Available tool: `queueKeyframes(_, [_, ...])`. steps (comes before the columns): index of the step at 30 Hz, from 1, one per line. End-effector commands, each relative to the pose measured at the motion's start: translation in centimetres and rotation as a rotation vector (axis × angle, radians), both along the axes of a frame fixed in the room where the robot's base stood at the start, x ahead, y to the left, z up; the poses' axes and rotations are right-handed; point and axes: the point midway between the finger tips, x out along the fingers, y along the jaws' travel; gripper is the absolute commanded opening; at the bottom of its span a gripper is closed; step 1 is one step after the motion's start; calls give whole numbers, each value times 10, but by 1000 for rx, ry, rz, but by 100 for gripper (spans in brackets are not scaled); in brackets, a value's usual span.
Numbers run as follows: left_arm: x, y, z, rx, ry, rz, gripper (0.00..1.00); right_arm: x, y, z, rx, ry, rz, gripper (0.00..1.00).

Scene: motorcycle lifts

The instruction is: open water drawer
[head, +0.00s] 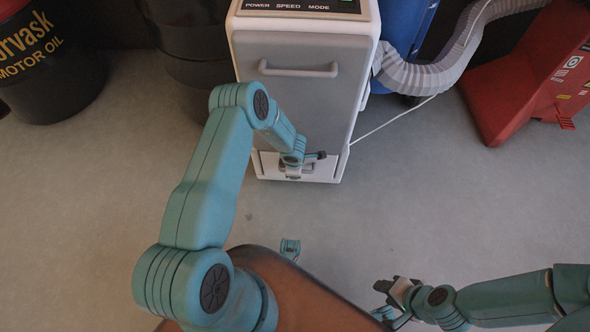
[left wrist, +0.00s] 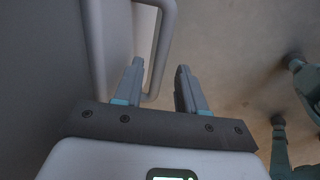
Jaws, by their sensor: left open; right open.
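The white machine (head: 363,60) stands at the back centre with a grey front panel (head: 315,95) that carries a bar handle (head: 298,71). My left gripper (head: 312,160) is open in front of the machine's lower front, below that handle in the picture. My right gripper (head: 388,288) is open and empty over the floor at the lower right.
Black drums (head: 45,65) stand at the back left. A grey corrugated hose (head: 420,78) runs from the machine's right side past a blue barrel (head: 404,25). A red stand (head: 515,85) is at the right, and a white cord (head: 392,120) crosses the floor. The floor before the machine is clear.

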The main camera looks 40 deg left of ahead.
Motion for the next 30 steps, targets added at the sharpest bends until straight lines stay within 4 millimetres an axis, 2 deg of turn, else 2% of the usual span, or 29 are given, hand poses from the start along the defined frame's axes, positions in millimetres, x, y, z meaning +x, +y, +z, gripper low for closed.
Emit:
queueKeyframes(7, [3,-1,-1,0,-1,-2,40,0,0,0,0,0,0,43])
queueKeyframes(8, [4,-1,-1,1,-1,-1,37,0,0,0,0,0,0,43])
queueKeyframes(9, [4,-1,-1,1,-1,-1,24,0,0,0,0,0,0,43])
queueKeyframes(11, [4,-1,-1,1,-1,-2,4,0,0,0,0,0,0,43])
queueKeyframes(12, [4,-1,-1,1,-1,-2,0,0,0,0,0,0,0,43])
queueKeyframes(30, [2,-2,-1,1,0,-4,0,0,0,0,0,0,0,43])
